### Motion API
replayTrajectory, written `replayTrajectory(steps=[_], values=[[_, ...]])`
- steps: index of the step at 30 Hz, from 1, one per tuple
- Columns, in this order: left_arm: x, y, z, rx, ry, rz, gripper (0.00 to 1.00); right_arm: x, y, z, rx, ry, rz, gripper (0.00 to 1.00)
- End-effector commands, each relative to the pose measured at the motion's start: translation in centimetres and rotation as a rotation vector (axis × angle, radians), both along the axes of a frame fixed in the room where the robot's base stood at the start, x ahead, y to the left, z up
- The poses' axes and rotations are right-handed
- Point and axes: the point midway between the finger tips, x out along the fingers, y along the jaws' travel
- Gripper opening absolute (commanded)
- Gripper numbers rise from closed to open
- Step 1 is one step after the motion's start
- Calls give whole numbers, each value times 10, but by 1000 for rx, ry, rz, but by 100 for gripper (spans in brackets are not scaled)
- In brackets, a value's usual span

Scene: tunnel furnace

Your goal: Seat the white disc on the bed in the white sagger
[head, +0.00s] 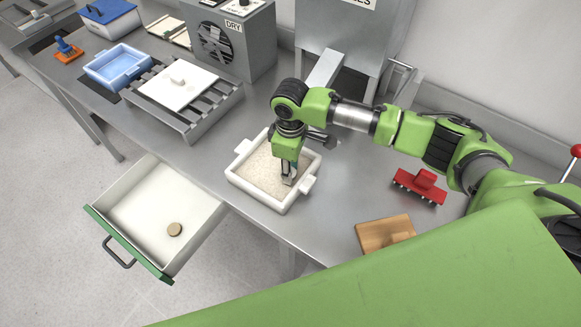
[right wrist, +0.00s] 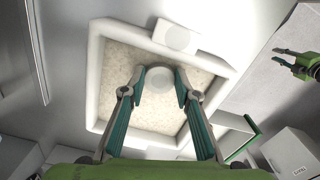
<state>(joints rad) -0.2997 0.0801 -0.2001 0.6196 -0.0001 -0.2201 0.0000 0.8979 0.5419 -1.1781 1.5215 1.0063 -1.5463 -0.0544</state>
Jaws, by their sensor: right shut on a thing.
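The white sagger (head: 237,176) is a square tray with side lugs on the bench, holding a pale granular bed (head: 262,172). My right gripper (head: 289,178) points down inside its rim near the right front part. In the right wrist view the fingers are shut on the white disc (right wrist: 160,80), which is over the bed. I cannot tell whether the disc touches the bed. In the head view the disc is mostly hidden by the fingers. My left gripper (right wrist: 290,62) shows only at the right of the right wrist view, fingers apart and empty, away from the sagger.
A rack with a white lidded plate (head: 190,92), a blue tray (head: 108,78) and a grey dryer box stand behind. A red tool (head: 420,190) and wooden block (head: 375,236) lie right.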

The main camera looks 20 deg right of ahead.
Motion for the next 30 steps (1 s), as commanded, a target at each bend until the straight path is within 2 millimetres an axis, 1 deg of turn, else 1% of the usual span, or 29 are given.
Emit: replayTrajectory(steps=[12,13,15,25,28,30], values=[[0,0,0,0,0,0,24,0,0,-6,1,-1,0,9],[0,0,0,0,0,0,24,0,0,-6,1,-1,0,34],[0,0,0,0,0,0,24,0,0,-6,1,-1,0,48],[-2,0,0,0,1,1,24,0,0,-5,1,-1,0,48],[-2,1,0,0,1,1,24,1,0,1,1,-2,0,48],[-1,0,0,0,1,1,24,1,1,10,3,-3,1,48]])
